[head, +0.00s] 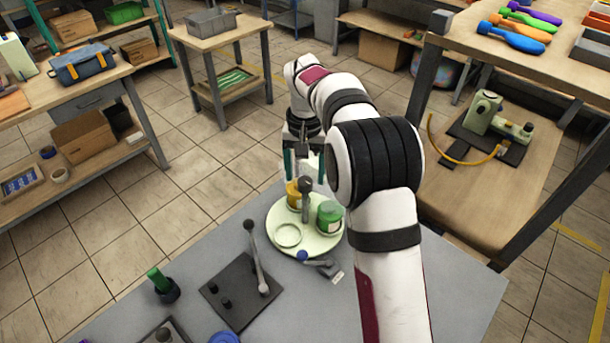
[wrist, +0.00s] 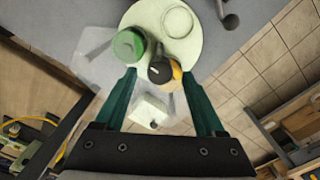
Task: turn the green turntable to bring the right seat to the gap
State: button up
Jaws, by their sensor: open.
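The pale green round turntable (head: 312,243) lies on the grey table, partly behind my arm. On it stand a green jar (head: 329,216) and a yellow jar (head: 293,196), beside an empty pale ring-shaped seat (head: 288,236) at its front left. A dark grey post with a round top (head: 305,186) rises near the jars. My gripper (wrist: 159,74) is open, its teal fingers pointing at the turntable's edge. In the wrist view the yellow jar (wrist: 176,70) sits between the fingertips, and the green jar (wrist: 128,46) is just beyond the left fingertip. I cannot tell whether anything touches.
A blue knob (head: 302,255) and a grey lever (head: 320,268) sit at the turntable's front edge. A dark plate with a tall lever (head: 257,258) and a green-handled tool (head: 160,281) stand to the left. A white block (wrist: 147,110) shows between my fingers in the wrist view.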

jog(key=shift+f, duration=0.85)
grip_shut()
dwell(0.8)
